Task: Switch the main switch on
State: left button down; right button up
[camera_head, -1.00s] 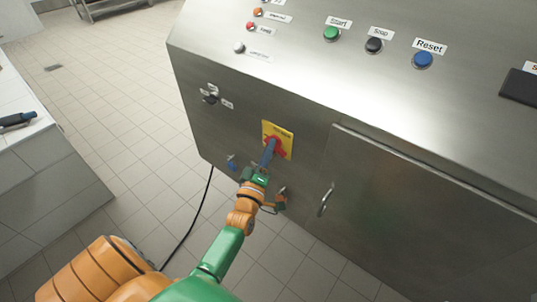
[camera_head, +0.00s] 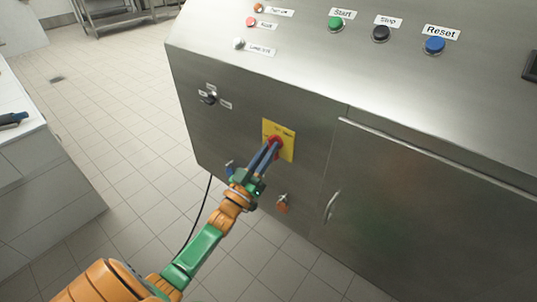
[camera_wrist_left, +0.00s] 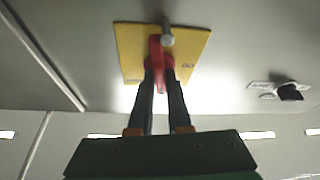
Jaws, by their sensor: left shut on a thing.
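The main switch is a red rotary handle (camera_head: 275,143) on a yellow square plate (camera_head: 289,149), on the front of the steel cabinet. My left gripper (camera_head: 273,146) has its two fingers on either side of the red handle and is shut on it. The left wrist view also shows the red handle (camera_wrist_left: 156,50) between the fingertips (camera_wrist_left: 160,70), with the yellow plate (camera_wrist_left: 130,58) behind it. A small grey round-ended part (camera_wrist_left: 168,35) shows beside the handle in that view. The fingers hide part of the handle in the head view. My right gripper is not in view.
The sloped panel above carries the green Start (camera_head: 336,24), black Stop (camera_head: 381,33) and blue Reset (camera_head: 434,45) buttons. A small black selector (camera_head: 209,97) sits left of the plate. A door handle (camera_head: 331,206) sticks out at the right. A white counter (camera_head: 22,135) stands at the left.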

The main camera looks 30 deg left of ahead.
pick_arm(q)
jog(key=shift+f+m+h+b, duration=0.15)
jog(key=shift+m+h, duration=0.25)
jog(key=shift+m, duration=0.4)
jog(key=shift+f+m+h+b, duration=0.1)
jog(key=shift+m+h+b, duration=0.25)
jog(key=shift+m, duration=0.45)
jog(key=shift+r+h, duration=0.1)
jog(key=shift+h, duration=0.15)
jog(key=c, duration=0.9)
grip_release()
jog(key=shift+o, duration=0.2)
jog(key=v, duration=0.7)
